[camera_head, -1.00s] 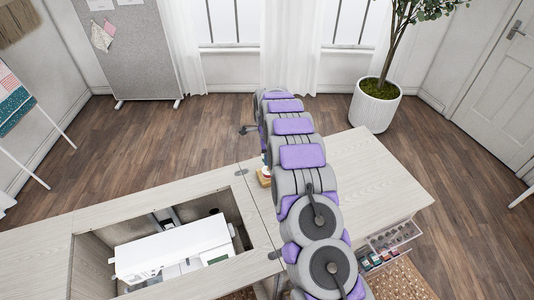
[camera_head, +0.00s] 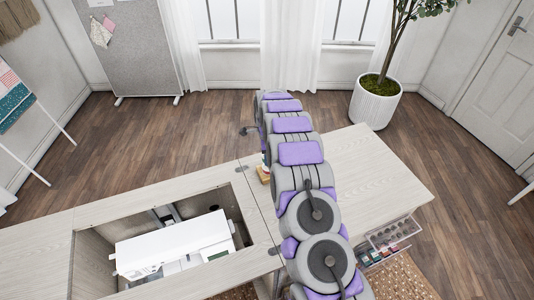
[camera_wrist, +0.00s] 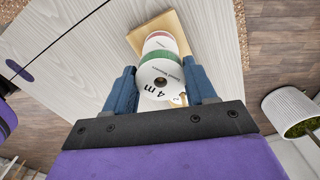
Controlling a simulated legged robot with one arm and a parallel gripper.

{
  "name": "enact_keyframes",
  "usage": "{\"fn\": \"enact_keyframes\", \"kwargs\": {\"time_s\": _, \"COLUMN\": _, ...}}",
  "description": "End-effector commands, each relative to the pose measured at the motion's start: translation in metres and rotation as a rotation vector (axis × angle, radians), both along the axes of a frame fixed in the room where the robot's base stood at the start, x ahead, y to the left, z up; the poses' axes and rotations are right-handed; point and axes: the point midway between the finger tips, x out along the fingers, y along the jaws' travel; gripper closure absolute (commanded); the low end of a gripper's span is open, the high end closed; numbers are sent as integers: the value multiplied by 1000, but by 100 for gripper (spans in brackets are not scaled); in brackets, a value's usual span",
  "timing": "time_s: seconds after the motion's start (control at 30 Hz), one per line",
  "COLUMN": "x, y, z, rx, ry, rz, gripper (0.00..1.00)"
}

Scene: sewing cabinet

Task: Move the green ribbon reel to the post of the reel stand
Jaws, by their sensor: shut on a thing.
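The green ribbon reel (camera_wrist: 160,78) shows in the wrist view between the two blue fingers of my gripper (camera_wrist: 159,70). Its white printed face with a centre hole is toward the camera, and a green band shows at its far edge. My gripper is shut on it. Beyond it is the reel stand's tan wooden base (camera_wrist: 174,21), with a pink-red reel (camera_wrist: 160,39) at it. The post is hidden, and I cannot tell whether the green reel touches the stand. In the head view, the stand (camera_head: 262,176) is mostly hidden behind my arm.
The pale wooden cabinet top (camera_head: 375,180) is clear right of my arm. A white sewing machine (camera_head: 175,248) sits in the cabinet opening at left. Small clear drawers (camera_head: 393,232) stick out at the right front. A potted plant (camera_head: 376,103) stands on the floor behind.

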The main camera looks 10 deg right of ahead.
Motion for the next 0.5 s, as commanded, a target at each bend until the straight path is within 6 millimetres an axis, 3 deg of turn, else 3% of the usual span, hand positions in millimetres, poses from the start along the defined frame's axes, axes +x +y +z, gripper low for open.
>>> {"fn": "enact_keyframes", "kwargs": {"time_s": 0.23, "x": 0, "y": 0, "z": -1, "rx": 0, "ry": 0, "rz": 0, "gripper": 74}}
{"fn": "enact_keyframes", "kwargs": {"time_s": 0.27, "x": 0, "y": 0, "z": -1, "rx": 0, "ry": -1, "rz": 0, "gripper": 43}}
{"fn": "enact_keyframes", "kwargs": {"time_s": 0.5, "x": 0, "y": 0, "z": -1, "rx": 0, "ry": 0, "rz": 0, "gripper": 20}}
